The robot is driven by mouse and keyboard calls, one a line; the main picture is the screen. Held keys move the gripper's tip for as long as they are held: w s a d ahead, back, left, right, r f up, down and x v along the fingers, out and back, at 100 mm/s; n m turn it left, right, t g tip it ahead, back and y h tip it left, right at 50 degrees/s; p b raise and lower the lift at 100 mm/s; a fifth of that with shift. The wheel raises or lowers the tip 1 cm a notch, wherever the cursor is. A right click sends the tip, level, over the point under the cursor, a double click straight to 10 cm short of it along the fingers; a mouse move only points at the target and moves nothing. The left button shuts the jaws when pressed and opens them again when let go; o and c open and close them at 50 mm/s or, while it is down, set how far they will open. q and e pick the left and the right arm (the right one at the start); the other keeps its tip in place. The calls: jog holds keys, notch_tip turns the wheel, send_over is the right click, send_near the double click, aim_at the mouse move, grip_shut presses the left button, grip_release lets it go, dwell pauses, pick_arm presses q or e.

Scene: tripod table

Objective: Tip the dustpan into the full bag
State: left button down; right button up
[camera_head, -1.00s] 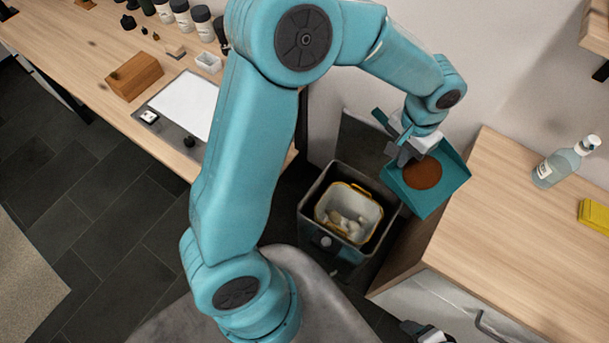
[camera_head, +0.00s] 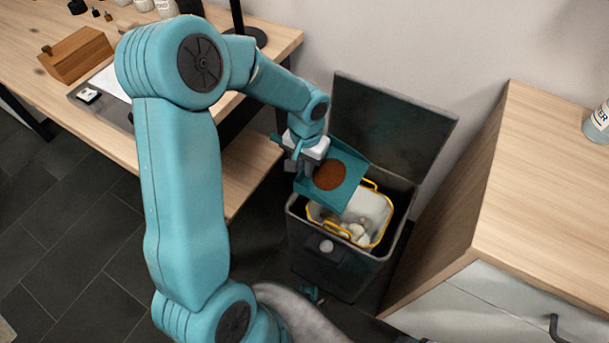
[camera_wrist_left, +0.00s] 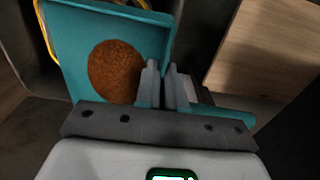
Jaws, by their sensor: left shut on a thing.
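My left gripper (camera_head: 298,163) is shut on the teal dustpan (camera_head: 346,195), which also shows in the left wrist view (camera_wrist_left: 75,22). A round heap of brown grounds (camera_head: 330,175) lies in the pan, and it fills the middle of the pan in the wrist view (camera_wrist_left: 115,72). The dustpan is held over the left back part of the open bin. The full bag (camera_head: 376,206) is a white liner with yellow edging and handles inside the dark bin (camera_head: 335,268). Pale crumpled rubbish shows in it. The pan hides part of the bag. My right gripper is not in view.
The bin's lid (camera_head: 392,120) stands open behind it. A wooden counter (camera_head: 545,165) with a bottle (camera_head: 598,125) is at the right. A wooden table (camera_head: 235,185) with a wooden block (camera_head: 75,53) is at the left. Dark floor is free at lower left.

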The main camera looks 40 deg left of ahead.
pick_arm(q)
notch_tip(320, 180, down, 4)
jog(key=b, duration=0.3)
jog(key=shift+r+y, duration=0.2)
jog(key=shift+y, duration=0.1)
jog(key=shift+d+r, duration=0.1)
jog(key=shift+r, duration=0.2)
dwell(0.3)
jog(key=shift+y+b, duration=0.3)
jog(key=shift+b, duration=0.05)
jog(key=shift+d+r, duration=0.2)
jog(key=shift+r, duration=0.1)
jog(key=shift+d+r+g+y+b, duration=0.1)
jog(key=shift+r+g+y+b, duration=0.25)
jog(key=shift+y, duration=0.25)
jog(key=shift+w+r, duration=0.1)
jog(key=shift+d+r+y, duration=0.2)
jog(key=shift+r+y, duration=0.15)
jog(key=shift+y, duration=0.05)
